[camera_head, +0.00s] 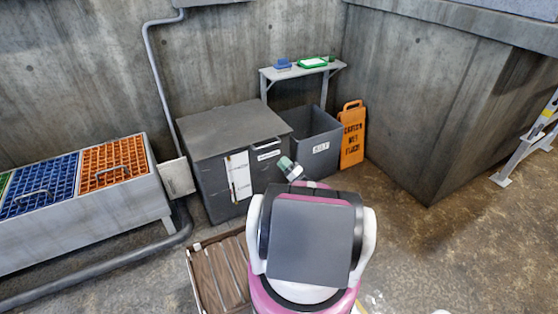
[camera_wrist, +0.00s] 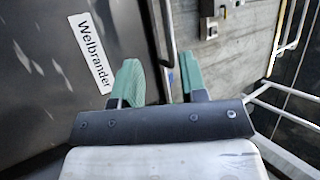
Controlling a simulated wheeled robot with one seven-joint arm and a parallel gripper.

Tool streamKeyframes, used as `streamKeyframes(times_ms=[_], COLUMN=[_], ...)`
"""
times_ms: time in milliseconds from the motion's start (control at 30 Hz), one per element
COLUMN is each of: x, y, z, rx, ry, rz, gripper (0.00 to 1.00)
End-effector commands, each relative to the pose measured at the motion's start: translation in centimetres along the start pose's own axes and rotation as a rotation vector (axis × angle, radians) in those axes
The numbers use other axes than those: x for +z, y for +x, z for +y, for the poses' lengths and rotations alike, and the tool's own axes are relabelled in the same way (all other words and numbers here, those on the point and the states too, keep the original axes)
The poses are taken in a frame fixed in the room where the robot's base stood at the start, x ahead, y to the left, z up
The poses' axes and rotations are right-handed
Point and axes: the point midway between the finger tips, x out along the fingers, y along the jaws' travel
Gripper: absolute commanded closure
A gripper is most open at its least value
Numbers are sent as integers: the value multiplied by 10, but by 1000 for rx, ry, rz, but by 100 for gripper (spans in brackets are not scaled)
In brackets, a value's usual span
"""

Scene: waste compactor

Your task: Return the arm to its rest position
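My gripper (camera_head: 285,164) shows small in the head view, in front of the right side of the dark grey compactor cabinet (camera_head: 212,178), above my own body. In the wrist view its two green-padded fingers (camera_wrist: 160,82) stand apart with nothing between them. A dark panel with a white "Welbrander" label (camera_wrist: 91,53) lies beyond the left finger. Much of my arm is hidden or foreshortened in the head view.
An open grey bin (camera_head: 320,149) stands right of the cabinet, below a small shelf (camera_head: 304,70). An orange wet-floor sign (camera_head: 352,136) leans nearby. A wooden crate (camera_head: 194,262) is close at my left. Coloured grates (camera_head: 113,162) line the left.

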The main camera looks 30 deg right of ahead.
Motion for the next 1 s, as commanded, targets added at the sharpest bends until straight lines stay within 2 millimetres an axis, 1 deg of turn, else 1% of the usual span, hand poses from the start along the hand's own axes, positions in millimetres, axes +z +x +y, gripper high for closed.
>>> streamKeyframes(times_ms=[233, 267, 367, 467, 500, 567, 600, 667, 700, 800, 900, 1000], x=[2, 5, 20, 49, 63, 86, 102, 126, 143, 181, 215, 243], y=[2, 5, 20, 43, 54, 68, 77, 88, 95, 105, 109, 109], z=[-1, -2, -5, -10, -13, -17, -20, -24, -28, -38, -48, -59], rx=[4, 8, 38, 99, 131, 190, 231, 302, 353, 494, 646, 806], ry=[4, 8, 37, 87, 111, 144, 164, 192, 206, 228, 226, 198], rz=[-10, -20, -88, -211, -272, -367, -432, -531, -598, -758, -904, -1030], gripper=[61, 61, 61, 61, 61, 61, 61, 61, 61, 61, 61, 61])
